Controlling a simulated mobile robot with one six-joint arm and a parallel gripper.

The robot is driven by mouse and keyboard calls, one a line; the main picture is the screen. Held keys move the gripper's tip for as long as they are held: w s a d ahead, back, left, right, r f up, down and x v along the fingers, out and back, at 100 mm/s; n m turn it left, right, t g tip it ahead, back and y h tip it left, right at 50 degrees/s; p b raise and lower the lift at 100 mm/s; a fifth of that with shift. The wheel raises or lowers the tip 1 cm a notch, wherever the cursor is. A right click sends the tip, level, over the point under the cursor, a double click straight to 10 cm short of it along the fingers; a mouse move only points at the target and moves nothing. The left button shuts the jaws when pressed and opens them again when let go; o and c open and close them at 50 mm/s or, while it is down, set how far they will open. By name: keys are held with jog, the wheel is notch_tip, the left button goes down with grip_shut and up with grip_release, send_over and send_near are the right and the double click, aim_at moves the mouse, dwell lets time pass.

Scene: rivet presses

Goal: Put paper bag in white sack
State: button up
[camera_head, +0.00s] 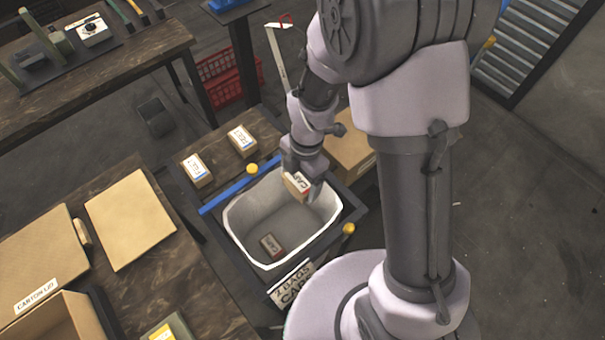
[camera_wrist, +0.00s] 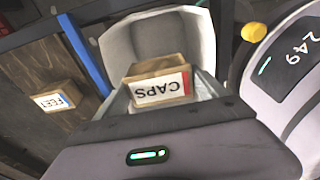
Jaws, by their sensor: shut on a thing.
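A small brown paper bag labelled CAPS (camera_head: 295,186) is held in my gripper (camera_head: 302,182). In the wrist view, the bag (camera_wrist: 158,84) shows its white label with a red edge, upside down, between the fingers. The gripper is shut on it. The open white sack (camera_head: 232,222) lies below, lining a dark frame, and the bag is over its upper right part. The sack also shows in the wrist view (camera_wrist: 125,42), behind the bag. Another small brown bag (camera_head: 271,245) lies on the sack's floor.
Two labelled brown bags (camera_head: 197,170) (camera_head: 242,141) stand on the wooden top beside the sack, past a blue bar (camera_head: 228,195). Yellow knobs (camera_head: 348,229) stick up near the frame. A brown carton (camera_head: 350,150) is behind the gripper. A table with cartons (camera_head: 130,218) is at left.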

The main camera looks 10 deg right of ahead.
notch_tip(320, 180, down, 12)
jog(key=b, duration=0.9)
jog(key=shift+r+b, duration=0.2)
jog(key=shift+b, duration=0.2)
jog(key=o, duration=1.4)
jog(key=shift+o, duration=0.2)
jog(key=r+p, duration=0.2)
jog(key=r, duration=0.3)
jog(key=d+r+p, duration=0.1)
jog(key=r+p, duration=0.2)
jog(key=r, duration=0.3)
jog(key=w+r+p, duration=0.1)
jog(key=r+p, duration=0.2)
jog(key=r, duration=0.3)
jog(key=shift+d+r, duration=0.2)
jog(key=shift+d, duration=0.2)
notch_tip(320, 180, up, 26)
jog(key=p, duration=2.3)
jog(key=shift+r, duration=0.15)
